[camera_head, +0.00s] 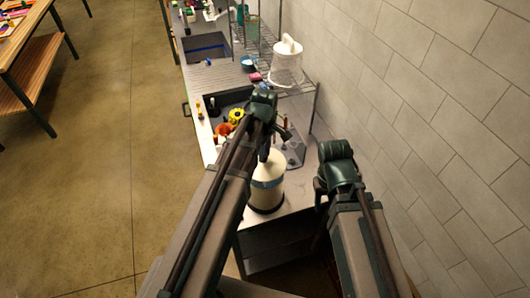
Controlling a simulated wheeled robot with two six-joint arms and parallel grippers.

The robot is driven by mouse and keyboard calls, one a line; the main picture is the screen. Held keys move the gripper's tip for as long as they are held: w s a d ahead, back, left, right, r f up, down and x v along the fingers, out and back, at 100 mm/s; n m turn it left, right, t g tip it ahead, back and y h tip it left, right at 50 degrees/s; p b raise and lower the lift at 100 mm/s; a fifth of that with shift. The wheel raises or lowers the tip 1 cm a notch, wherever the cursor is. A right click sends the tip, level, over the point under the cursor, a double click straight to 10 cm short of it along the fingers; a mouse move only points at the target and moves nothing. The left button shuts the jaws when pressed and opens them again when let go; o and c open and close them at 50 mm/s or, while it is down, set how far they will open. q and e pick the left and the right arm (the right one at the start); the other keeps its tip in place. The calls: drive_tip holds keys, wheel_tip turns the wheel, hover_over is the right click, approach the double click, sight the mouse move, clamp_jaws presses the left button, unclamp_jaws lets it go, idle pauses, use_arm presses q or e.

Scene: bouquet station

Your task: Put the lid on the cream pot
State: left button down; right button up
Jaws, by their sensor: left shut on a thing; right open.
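A cream-coloured vessel (267,193) with a dark band stands upright on the near end of the counter. It looks like the cream pot; my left arm covers part of its left side and top. My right gripper (322,187) is to the right of the vessel, near the wall side of the counter. It is open, and its fingers are mostly hidden by the wrist.
A dark tray (213,104) with orange and yellow flowers (236,115) lies left of my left gripper. Open floor lies left.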

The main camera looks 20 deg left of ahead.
sight(265, 163)
use_arm(q)
drive_tip(key=shift+w+d+f+b, duration=0.1)
drive_tip(key=shift+f+b, duration=0.3)
drive_tip(key=shift+f, duration=0.15)
drive_tip(key=shift+f+b, duration=1.45)
drive_tip(key=shift+b, duration=0.05)
drive_tip(key=shift+f, duration=0.1)
drive_tip(key=shift+f+b, duration=0.35)
drive_tip(key=shift+b, duration=0.05)
drive_tip(key=shift+f+b, duration=0.3)
drive_tip(key=shift+b, duration=0.05)
drive_tip(key=c, duration=0.5)
unclamp_jaws()
drive_tip(key=shift+c, duration=0.2)
drive_tip(key=shift+r, duration=0.1)
